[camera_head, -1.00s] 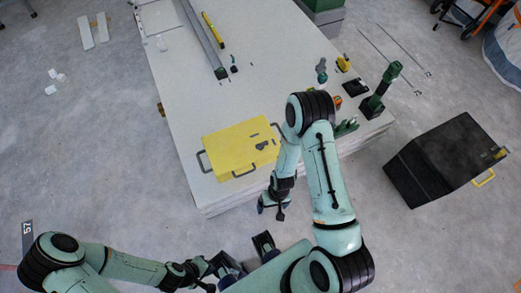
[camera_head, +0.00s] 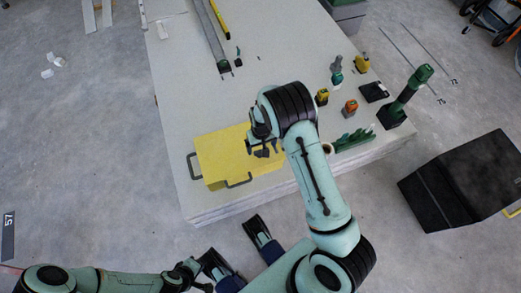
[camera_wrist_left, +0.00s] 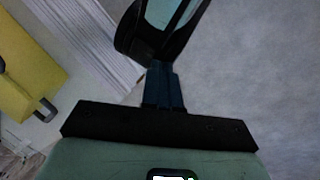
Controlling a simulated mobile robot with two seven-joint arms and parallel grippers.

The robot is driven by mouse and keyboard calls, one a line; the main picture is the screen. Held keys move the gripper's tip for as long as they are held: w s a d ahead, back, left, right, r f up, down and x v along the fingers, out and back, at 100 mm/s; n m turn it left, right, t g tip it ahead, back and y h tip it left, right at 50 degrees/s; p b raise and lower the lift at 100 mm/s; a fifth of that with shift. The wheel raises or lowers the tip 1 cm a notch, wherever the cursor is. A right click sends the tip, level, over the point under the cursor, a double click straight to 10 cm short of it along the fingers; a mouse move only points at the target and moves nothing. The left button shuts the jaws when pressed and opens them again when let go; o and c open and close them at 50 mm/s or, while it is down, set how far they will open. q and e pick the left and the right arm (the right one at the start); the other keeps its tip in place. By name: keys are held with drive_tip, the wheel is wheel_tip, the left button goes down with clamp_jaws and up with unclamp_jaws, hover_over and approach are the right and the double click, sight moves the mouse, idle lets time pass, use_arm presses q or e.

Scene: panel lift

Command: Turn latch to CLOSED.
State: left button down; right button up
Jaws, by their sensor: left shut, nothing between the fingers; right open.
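A yellow box (camera_head: 218,155) with dark handles lies on the pale panel stack (camera_head: 190,80); part of it also shows in the left wrist view (camera_wrist_left: 25,85). My right gripper (camera_head: 266,152) is open over the right part of the box top, where the latch was visible earlier. The gripper and wrist hide the latch, so its setting and any contact cannot be told. My left gripper (camera_head: 204,282) is shut and empty, low in the head view, apart from the box; its dark fingers (camera_wrist_left: 162,88) show in the left wrist view.
Several small tools, including an orange tape measure (camera_head: 351,107), and a green tool (camera_head: 410,88) stand right of my right arm on the stack. A black case (camera_head: 470,180) is on the floor at right. A long grey rail (camera_head: 205,30) lies at the back.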

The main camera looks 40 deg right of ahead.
drive_tip(key=shift+f+b, duration=0.35)
drive_tip(key=shift+f, duration=1.5)
use_arm(q)
drive_tip(key=shift+w+a+f, duration=0.35)
drive_tip(key=shift+w+f, duration=0.2)
drive_tip(key=shift+w, duration=0.2)
use_arm(e)
drive_tip(key=c, duration=1.1)
drive_tip(key=shift+o, duration=0.2)
